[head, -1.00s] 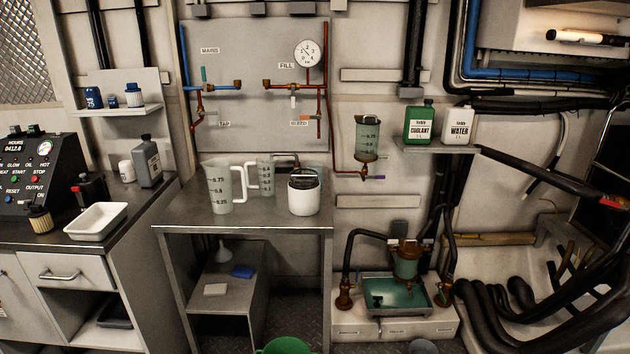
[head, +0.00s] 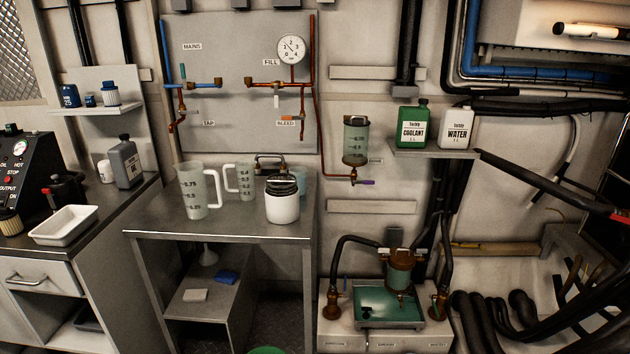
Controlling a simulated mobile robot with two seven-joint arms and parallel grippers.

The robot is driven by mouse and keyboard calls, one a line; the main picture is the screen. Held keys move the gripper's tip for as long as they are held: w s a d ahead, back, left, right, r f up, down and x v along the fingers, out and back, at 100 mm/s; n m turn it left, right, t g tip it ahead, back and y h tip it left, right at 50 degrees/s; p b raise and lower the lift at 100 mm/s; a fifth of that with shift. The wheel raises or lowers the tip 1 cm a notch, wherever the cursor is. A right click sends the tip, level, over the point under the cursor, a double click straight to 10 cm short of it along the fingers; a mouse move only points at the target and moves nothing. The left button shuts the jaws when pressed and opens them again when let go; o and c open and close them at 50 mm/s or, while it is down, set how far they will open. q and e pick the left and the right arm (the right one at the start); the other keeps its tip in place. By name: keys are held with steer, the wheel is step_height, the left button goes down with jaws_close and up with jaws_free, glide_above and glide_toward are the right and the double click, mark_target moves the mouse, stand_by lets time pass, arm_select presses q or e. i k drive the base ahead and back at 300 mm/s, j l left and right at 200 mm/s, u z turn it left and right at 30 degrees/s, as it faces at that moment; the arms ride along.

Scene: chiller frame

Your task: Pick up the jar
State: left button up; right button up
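A white jar (head: 282,208) with a dark and metallic top stands upright on the steel bench (head: 235,226), near its right side. It is the thing that looks most like the jar. Two clear measuring jugs with white handles stand to its left: a larger jug (head: 191,187) in front and a smaller jug (head: 240,184) behind. A pale bluish clear vessel (head: 300,176) shows partly behind the jar. Neither of my grippers is in view.
A white tray (head: 64,226) and a grey bottle (head: 125,164) are on the left counter. A small copper-coloured pipe (head: 270,158) is behind the jar. A wall shelf (head: 433,153) holds green and white jugs. The bench's front strip is clear.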

mark_target(298, 182)
steer(key=i+l, duration=0.25)
steer(key=l, duration=0.15)
steer(key=i+l, duration=0.2)
steer(key=l, duration=0.25)
steer(key=i+l, duration=0.25)
steer(key=l, duration=0.15)
steer(key=i+l+z, duration=0.1)
steer(key=l, duration=0.35)
steer(key=i+l, duration=0.35)
